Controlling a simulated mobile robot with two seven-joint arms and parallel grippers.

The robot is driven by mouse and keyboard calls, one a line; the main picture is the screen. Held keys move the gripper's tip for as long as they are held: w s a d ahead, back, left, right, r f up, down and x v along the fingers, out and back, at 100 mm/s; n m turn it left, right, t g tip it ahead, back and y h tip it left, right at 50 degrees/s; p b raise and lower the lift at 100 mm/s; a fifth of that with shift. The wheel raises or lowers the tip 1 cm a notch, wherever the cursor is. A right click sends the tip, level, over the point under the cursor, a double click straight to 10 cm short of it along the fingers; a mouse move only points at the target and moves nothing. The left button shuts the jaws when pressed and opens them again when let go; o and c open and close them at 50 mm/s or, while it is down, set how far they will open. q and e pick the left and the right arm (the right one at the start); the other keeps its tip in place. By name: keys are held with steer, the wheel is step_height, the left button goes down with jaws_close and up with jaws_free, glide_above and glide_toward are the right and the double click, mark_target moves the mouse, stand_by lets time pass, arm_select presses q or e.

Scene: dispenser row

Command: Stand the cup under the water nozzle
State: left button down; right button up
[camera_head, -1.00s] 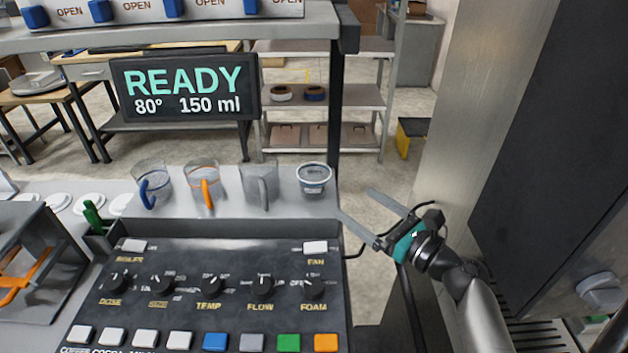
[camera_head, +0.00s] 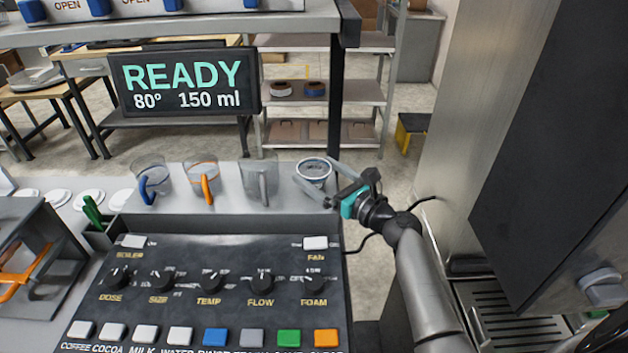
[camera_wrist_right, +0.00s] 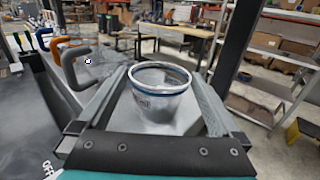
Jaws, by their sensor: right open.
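A clear handleless cup with a blue band (camera_head: 313,171) stands upright at the right end of the grey ledge behind the control panel. My right gripper (camera_head: 328,182) is open, its fingers reaching in from the right at the cup. In the right wrist view the cup (camera_wrist_right: 160,95) stands between the two spread fingers, with gaps on both sides. I cannot make out a water nozzle. My left gripper is not in view.
Mugs with blue (camera_head: 151,184), orange (camera_head: 203,182) and grey (camera_head: 262,179) handles stand left of the cup. The control panel (camera_head: 225,275) lies in front. A tall metal housing (camera_head: 480,130) and a slotted drip tray (camera_head: 505,315) are at right.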

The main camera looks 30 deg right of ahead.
steer(key=shift+w, duration=0.1)
steer(key=c, duration=1.2)
steer(key=shift+r, duration=0.1)
step_height(320, 180, up, 20)
steer(key=p, duration=1)
steer(key=s+a+f+n+y+b, duration=0.1)
steer(key=s+a+f+b, duration=0.2)
steer(key=s+f+b, duration=0.1)
steer(key=s+a+f+g+y+b, duration=0.1)
steer(key=s+a+f+b, duration=0.3)
steer(key=s+f, duration=0.1)
steer(key=s+a+f+n+y+b, duration=0.1)
steer(key=s+a+f+b, duration=0.3)
steer(key=s+f, duration=0.1)
steer(key=shift+s+a+f+n+g+y+b, duration=0.1)
steer(key=shift+s+n+g+y+b, duration=0.1)
steer(key=shift+s, duration=0.25)
steer(key=shift+s+a+f+n+g+y+b, duration=0.1)
steer(key=shift+s+y+b, duration=0.1)
steer(key=shift+s, duration=0.2)
